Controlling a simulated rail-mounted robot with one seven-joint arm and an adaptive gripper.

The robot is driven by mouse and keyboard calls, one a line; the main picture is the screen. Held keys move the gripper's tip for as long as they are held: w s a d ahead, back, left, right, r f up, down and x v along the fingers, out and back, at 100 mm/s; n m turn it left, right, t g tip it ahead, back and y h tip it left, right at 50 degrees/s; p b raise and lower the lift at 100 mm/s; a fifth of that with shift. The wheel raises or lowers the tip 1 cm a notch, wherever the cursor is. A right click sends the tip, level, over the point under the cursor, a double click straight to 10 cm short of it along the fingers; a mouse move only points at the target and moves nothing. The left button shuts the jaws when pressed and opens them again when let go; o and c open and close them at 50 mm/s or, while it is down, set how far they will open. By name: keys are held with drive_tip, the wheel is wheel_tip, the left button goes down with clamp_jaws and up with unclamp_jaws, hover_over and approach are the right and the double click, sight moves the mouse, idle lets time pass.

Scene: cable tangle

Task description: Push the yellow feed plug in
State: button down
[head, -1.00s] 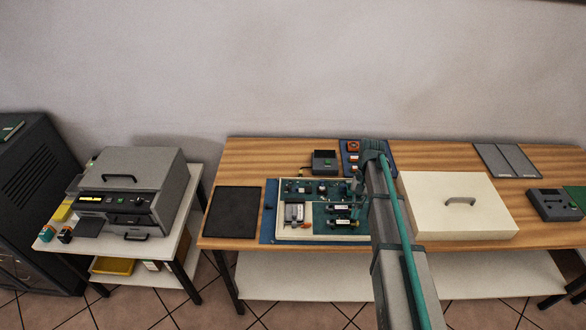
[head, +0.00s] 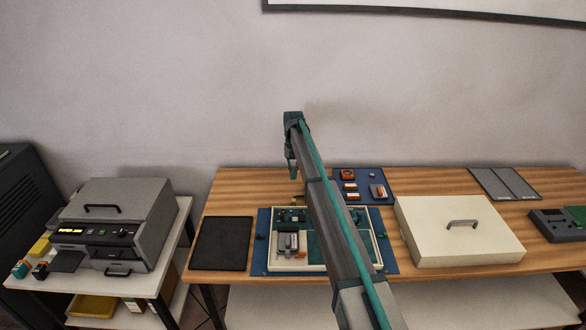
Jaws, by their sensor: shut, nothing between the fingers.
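The tray with the circuit board (head: 295,268) lies on a blue mat (head: 260,262) on the wooden bench. A grey-white module (head: 288,243) sits on the board's left part. A small yellowish piece (head: 293,203) shows at the board's back edge, just below my gripper in the picture; it is too small to tell if it is the yellow feed plug. My gripper (head: 292,175) is shut and empty, pointing down, apparently raised above the back of the board. My arm hides much of the board's right part.
A black pad (head: 222,243) lies left of the mat. A cream box with a handle (head: 458,232) stands to the right. A blue mat with orange and white parts (head: 376,180) lies behind. A grey machine (head: 120,215) stands on the left side table.

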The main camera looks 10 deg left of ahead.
sight(294, 199)
drive_tip(key=p+x, duration=0.1)
drive_tip(key=x, duration=0.4)
drive_tip(key=shift+s+p, duration=0.15)
drive_tip(key=shift+p, duration=0.15)
drive_tip(key=s, duration=0.1)
drive_tip(key=s+p, duration=0.1)
drive_tip(key=s, duration=0.1)
drive_tip(key=shift+s+d+f, duration=0.1)
drive_tip(key=shift+d, duration=0.15)
drive_tip(key=shift+s+f+p, duration=0.2)
drive_tip(key=shift+s+p, duration=0.15)
drive_tip(key=shift+s+d+b, duration=0.15)
drive_tip(key=shift+s+b, duration=0.25)
drive_tip(key=shift+s, duration=0.75)
drive_tip(key=w, duration=0.5)
drive_tip(key=shift+a+r, duration=0.2)
drive_tip(key=shift+a, duration=0.1)
drive_tip(key=b+v, duration=0.3)
drive_tip(key=v, duration=0.6)
drive_tip(key=shift+r, duration=0.3)
